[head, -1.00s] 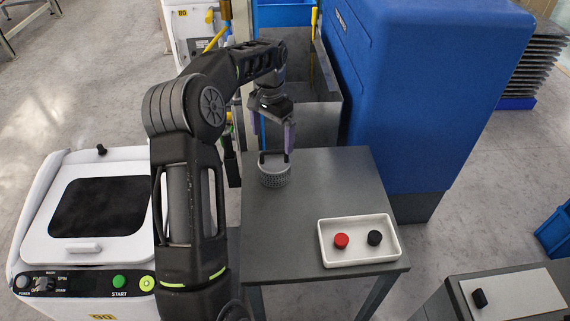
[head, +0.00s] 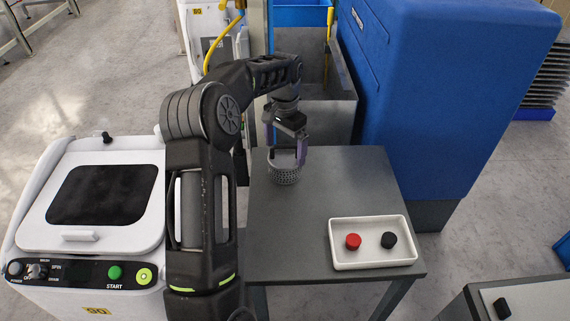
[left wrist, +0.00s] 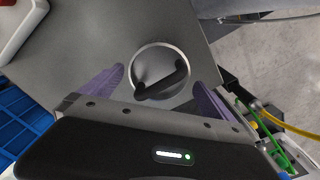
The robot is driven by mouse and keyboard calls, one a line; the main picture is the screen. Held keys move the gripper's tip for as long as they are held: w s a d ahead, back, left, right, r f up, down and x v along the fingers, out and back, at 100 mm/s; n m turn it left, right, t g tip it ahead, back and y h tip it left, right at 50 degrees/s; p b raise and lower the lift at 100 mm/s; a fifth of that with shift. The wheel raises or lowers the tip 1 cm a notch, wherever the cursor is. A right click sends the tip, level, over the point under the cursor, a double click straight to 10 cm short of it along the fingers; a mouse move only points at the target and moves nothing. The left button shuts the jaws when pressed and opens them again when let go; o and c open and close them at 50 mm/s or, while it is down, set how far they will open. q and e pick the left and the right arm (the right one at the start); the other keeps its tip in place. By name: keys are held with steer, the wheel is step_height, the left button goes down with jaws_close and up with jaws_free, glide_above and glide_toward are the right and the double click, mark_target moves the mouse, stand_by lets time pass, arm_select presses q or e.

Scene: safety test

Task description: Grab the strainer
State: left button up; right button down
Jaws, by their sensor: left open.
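The strainer (head: 285,175) is a grey perforated round basket standing upright on the grey table. In the left wrist view the strainer (left wrist: 150,55) shows from above, with a black handle (left wrist: 165,86) across its top. My left gripper (head: 285,152) is over the strainer in the head view, its purple fingers pointing down. In the left wrist view my left gripper (left wrist: 160,92) is open, with one finger on each side of the strainer and visible gaps between. The basket's top is partly hidden by the gripper in the head view. My right gripper is not in view.
A white tray (head: 372,262) with a red knob (head: 353,241) and a black knob (head: 389,240) is on the table (head: 330,195). A large blue cabinet (head: 430,90) stands behind right. A white machine (head: 100,237) stands left. The table's middle is clear.

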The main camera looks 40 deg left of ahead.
mark_target(285, 156)
arm_select(q)
steer(key=shift+f, duration=0.6)
steer(key=shift+d+f+p, duration=0.1)
steer(key=shift+f+p, duration=0.6)
steer(key=shift+f, duration=1.95)
steer(key=shift+c, duration=0.2)
steer(key=c, duration=1.3)
